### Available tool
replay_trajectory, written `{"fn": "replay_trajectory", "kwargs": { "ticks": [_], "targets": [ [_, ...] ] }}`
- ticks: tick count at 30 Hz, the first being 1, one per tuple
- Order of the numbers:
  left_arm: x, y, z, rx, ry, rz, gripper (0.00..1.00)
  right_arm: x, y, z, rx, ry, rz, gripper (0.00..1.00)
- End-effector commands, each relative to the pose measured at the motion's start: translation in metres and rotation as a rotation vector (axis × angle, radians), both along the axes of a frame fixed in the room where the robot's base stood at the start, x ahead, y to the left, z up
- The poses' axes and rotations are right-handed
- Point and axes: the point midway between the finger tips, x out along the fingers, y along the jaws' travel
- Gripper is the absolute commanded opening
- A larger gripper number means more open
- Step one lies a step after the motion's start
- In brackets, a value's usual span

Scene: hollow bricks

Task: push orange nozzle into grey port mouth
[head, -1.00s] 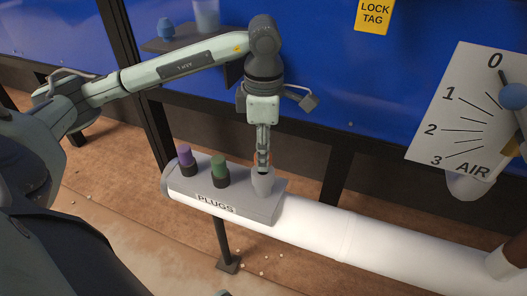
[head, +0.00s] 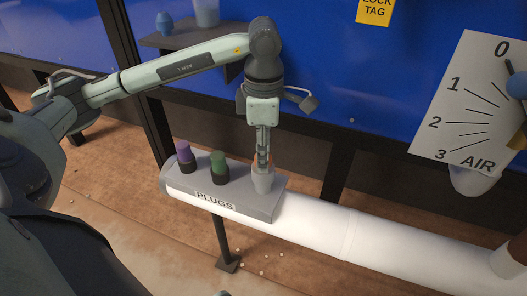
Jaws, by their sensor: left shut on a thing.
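My left gripper (head: 263,160) points straight down over the right end of the grey plugs block. It is shut on the orange nozzle (head: 270,161), of which only a small strip shows between and beside the fingers. The grey port (head: 263,184) stands upright on the block directly below. The nozzle's lower end is at the port mouth; the fingers hide how far it is inside. My right gripper is not in view.
The block labelled PLUGS (head: 213,199) also carries a purple plug (head: 184,152) and a green plug (head: 218,164), left of the port. It sits on a white pipe (head: 310,222). A shelf (head: 180,40) and an AIR dial (head: 466,115) are behind.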

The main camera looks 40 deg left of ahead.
Motion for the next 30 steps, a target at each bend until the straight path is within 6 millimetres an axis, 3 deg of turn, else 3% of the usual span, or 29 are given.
{"fn": "replay_trajectory", "kwargs": {
  "ticks": [10, 11, 16, 26, 30],
  "targets": [
    [0.000, 0.000, -0.010, 0.000, 0.000, 0.000, 0.01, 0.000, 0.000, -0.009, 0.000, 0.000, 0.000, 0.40],
    [0.000, 0.000, -0.009, 0.000, 0.000, 0.000, 0.32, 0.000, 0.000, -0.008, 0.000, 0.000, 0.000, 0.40],
    [0.000, 0.000, -0.008, 0.000, 0.000, 0.000, 0.53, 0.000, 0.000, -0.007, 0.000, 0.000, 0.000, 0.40],
    [0.000, 0.000, -0.007, -0.001, -0.001, 0.000, 0.54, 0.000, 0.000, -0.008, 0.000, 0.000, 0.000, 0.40],
    [0.001, 0.000, 0.008, -0.001, -0.004, 0.000, 0.54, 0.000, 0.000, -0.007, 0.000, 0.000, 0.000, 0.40]
  ]
}}
